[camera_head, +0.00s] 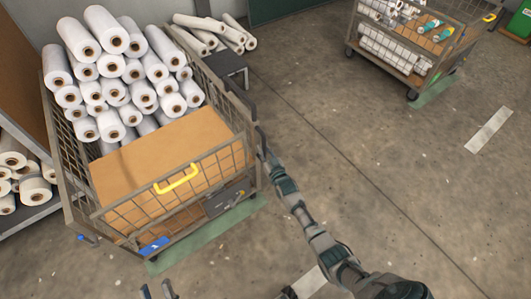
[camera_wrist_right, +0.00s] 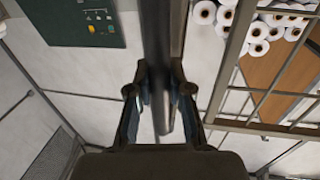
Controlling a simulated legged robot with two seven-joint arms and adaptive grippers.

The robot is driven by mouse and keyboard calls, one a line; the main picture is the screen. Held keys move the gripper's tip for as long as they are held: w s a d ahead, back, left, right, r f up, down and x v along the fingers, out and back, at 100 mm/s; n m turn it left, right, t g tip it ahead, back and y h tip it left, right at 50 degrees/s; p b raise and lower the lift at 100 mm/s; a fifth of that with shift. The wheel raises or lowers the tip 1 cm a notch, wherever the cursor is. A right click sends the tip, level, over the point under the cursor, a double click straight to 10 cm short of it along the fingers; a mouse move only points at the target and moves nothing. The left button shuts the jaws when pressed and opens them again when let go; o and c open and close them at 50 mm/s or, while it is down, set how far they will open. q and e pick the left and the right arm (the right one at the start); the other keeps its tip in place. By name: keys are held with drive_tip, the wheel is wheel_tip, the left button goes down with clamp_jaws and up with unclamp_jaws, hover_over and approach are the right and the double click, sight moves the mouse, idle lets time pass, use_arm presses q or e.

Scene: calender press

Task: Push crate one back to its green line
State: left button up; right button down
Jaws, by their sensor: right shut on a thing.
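A wire-mesh crate (camera_head: 67,170) on the left holds a heap of white rolls and a brown board. I cannot read which crate is number one. My right gripper (camera_head: 263,150) is at the crate's right side. In the right wrist view my gripper (camera_wrist_right: 161,95) is shut on a dark upright bar (camera_wrist_right: 160,40). My left gripper (camera_head: 157,290) is open and empty at the bottom edge.
A second wire crate (camera_head: 400,65) with rolls stands at the back right by another green line (camera_head: 434,90). A rack of rolls (camera_head: 35,195) is at the left. The floor in the middle is clear.

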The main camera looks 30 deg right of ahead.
drive_tip(key=shift+w+a+f, duration=0.1)
drive_tip(key=shift+a+f, duration=0.05)
drive_tip(key=shift+f, duration=0.3)
drive_tip(key=c, duration=1.1)
unclamp_jaws()
drive_tip(key=shift+w+f, duration=0.1)
drive_tip(key=shift+w, duration=0.05)
drive_tip(key=shift+o, duration=0.2)
drive_tip(key=shift+w+f, duration=0.1)
drive_tip(key=shift+w, duration=0.05)
drive_tip(key=shift+r, duration=0.35)
drive_tip(key=shift+s, duration=0.35)
drive_tip(key=s+a, duration=0.1)
drive_tip(key=s, duration=1)
